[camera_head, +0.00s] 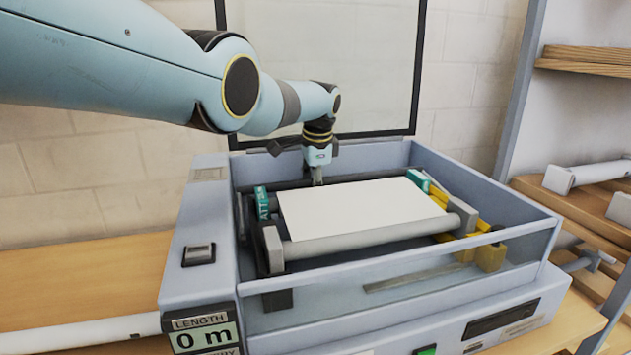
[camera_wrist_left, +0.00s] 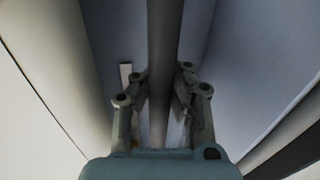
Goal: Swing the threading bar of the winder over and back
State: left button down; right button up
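The winder sits in the bay of the grey laminator (camera_head: 195,230). A dark bar (camera_head: 280,184), which looks like the threading bar, runs along the back of the winder, behind the white sheet (camera_head: 355,205). My left gripper (camera_head: 318,182) points down at the middle of this bar. In the left wrist view the bar (camera_wrist_left: 164,45) passes between the two fingers (camera_wrist_left: 161,95), which are drawn in close on both sides of it. My right gripper is not in view.
A grey roller (camera_head: 365,238) lies across the front of the winder between end blocks. A dark-framed panel (camera_head: 325,60) stands behind. Wooden shelves (camera_head: 590,62) with rolls are at the right.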

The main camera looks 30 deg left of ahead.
pick_arm(q)
jog(key=shift+a, duration=0.1)
dwell(0.6)
jog(key=c, duration=1.3)
grip_release()
jog(key=shift+s, duration=0.1)
jog(key=shift+o, duration=0.7)
jog(key=shift+r, duration=0.1)
jog(key=shift+r, duration=0.6)
jog(key=v, duration=1)
jog(key=shift+r, duration=0.2)
